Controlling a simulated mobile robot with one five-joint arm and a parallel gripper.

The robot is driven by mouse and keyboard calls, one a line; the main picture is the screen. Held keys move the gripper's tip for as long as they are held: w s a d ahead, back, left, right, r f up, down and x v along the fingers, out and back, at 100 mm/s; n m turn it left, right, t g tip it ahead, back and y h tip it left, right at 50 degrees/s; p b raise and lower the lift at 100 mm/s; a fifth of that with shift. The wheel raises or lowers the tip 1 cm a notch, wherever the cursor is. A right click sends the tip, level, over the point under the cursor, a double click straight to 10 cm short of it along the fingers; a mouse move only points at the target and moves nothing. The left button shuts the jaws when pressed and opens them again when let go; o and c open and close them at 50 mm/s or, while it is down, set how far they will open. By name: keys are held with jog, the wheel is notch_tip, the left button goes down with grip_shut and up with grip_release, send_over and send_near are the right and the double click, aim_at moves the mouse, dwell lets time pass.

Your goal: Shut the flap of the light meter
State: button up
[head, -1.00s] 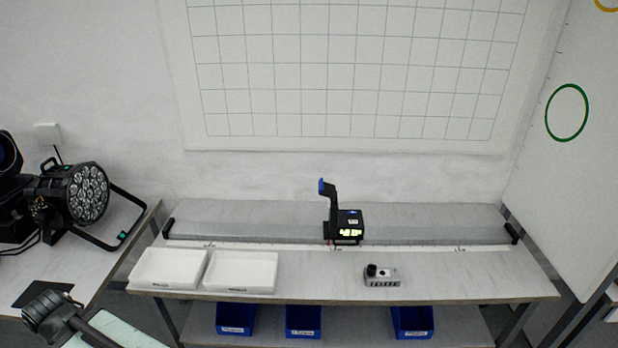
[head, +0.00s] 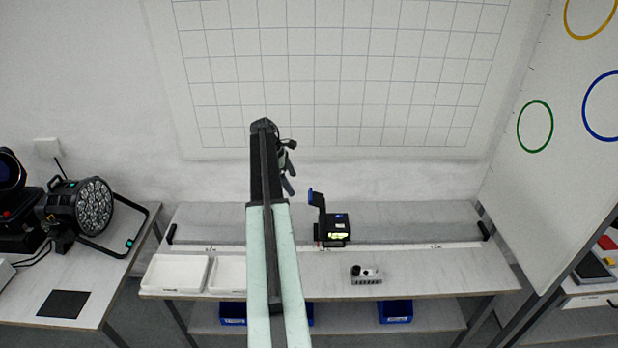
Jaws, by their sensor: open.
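My gripper (head: 289,183) is at the far end of my raised arm, above the bench and up and left of the flap in the picture. Its dark jaws are open and empty, apart from the flap. The arm hides part of the gripper.
A small grey device (head: 367,275) with a black knob sits at the bench front. Two white trays, the left one (head: 176,288) in full view, the other (head: 228,289) partly behind my arm, stand to the left. The bench's right part is clear. A stage light (head: 94,205) stands on the left table.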

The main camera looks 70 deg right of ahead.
aim_at(310, 193)
jog(key=s+d+f+b, duration=0.1)
jog(key=s+f+b, duration=0.1)
jog(key=s+d+f+b, duration=0.1)
jog(key=f+b, duration=0.1)
jog(key=s+d+f+b, duration=0.1)
jog(key=s+f+b, duration=0.1)
jog(key=b, duration=0.1)
jog(key=shift+s+d, duration=0.25)
jog(key=shift+s, duration=0.05)
jog(key=shift+s+d+f, duration=0.1)
jog(key=shift+s+f, duration=0.15)
jog(key=shift+f, duration=0.05)
jog(key=shift+r, duration=0.1)
jog(key=shift+w, duration=0.1)
jog(key=c, duration=1.9)
